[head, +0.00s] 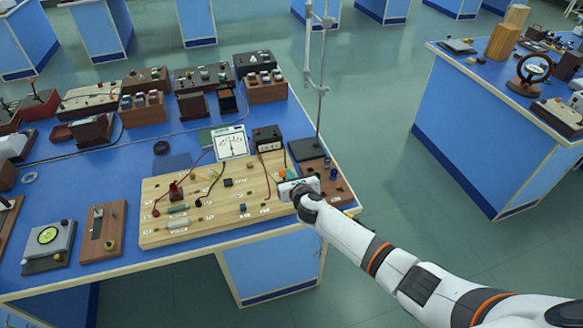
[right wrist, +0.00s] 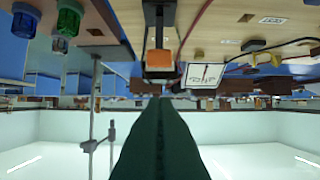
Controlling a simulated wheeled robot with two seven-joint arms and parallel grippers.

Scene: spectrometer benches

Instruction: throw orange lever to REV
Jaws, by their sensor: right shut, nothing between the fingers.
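The orange lever shows in the right wrist view as an orange handle (right wrist: 160,60) on a dark arm, straight ahead of my fingertips. In the head view a small orange spot (head: 282,173) shows just beside my right gripper (head: 288,181), at the right end of the wooden circuit board (head: 215,220). In the upside-down right wrist view my right gripper (right wrist: 160,102) shows as two dark green fingers, shut with nothing between them. I cannot tell whether the fingertips touch the handle. No REV mark is readable, and the gripper hides much of the lever. My left gripper is not in view.
A brown board with blue knobs (head: 333,175) and a tall stand (head: 320,110) are close by on the right. A white-faced meter (head: 230,143) and a black-topped box (head: 267,138) stand behind. Wires and small parts cover the circuit board.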

